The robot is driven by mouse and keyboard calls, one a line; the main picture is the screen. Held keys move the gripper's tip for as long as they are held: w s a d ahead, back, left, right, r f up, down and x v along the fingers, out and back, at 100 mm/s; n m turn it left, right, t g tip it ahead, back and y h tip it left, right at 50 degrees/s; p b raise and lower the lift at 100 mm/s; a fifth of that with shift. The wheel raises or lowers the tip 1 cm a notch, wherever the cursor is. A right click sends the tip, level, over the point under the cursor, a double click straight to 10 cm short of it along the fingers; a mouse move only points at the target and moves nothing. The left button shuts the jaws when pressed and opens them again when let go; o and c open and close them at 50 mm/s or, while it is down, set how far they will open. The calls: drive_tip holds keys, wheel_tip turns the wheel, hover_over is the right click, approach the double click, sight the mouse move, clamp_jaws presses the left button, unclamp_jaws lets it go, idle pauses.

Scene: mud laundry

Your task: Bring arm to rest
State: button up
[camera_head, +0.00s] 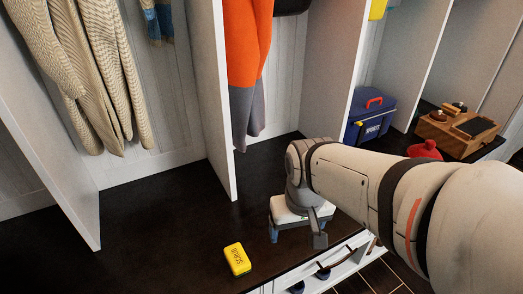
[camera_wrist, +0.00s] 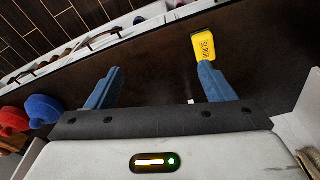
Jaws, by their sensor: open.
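My gripper (camera_head: 301,230) hangs low over the dark bench top (camera_head: 170,215) near its front edge, with my arm reaching in from the right. In the wrist view its two blue fingers (camera_wrist: 158,76) are spread wide with nothing between them. A yellow sponge-like block with dark lettering (camera_head: 237,259) lies on the bench, left of my gripper and apart from it. It also shows in the wrist view (camera_wrist: 206,46), just beyond the right fingertip, which overlaps its lower edge in the picture. Whether the fingers touch the bench is hidden.
White upright dividers (camera_head: 212,100) split the bench into bays. Clothes (camera_head: 247,60) hang above. The bench's left part is clear.

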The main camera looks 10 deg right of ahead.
wheel_tip(320, 180, up, 20)
drive_tip(key=t+p, duration=0.1)
drive_tip(key=p, duration=1.7)
drive_tip(key=shift+r, duration=0.1)
drive_tip(key=shift+c, duration=0.6)
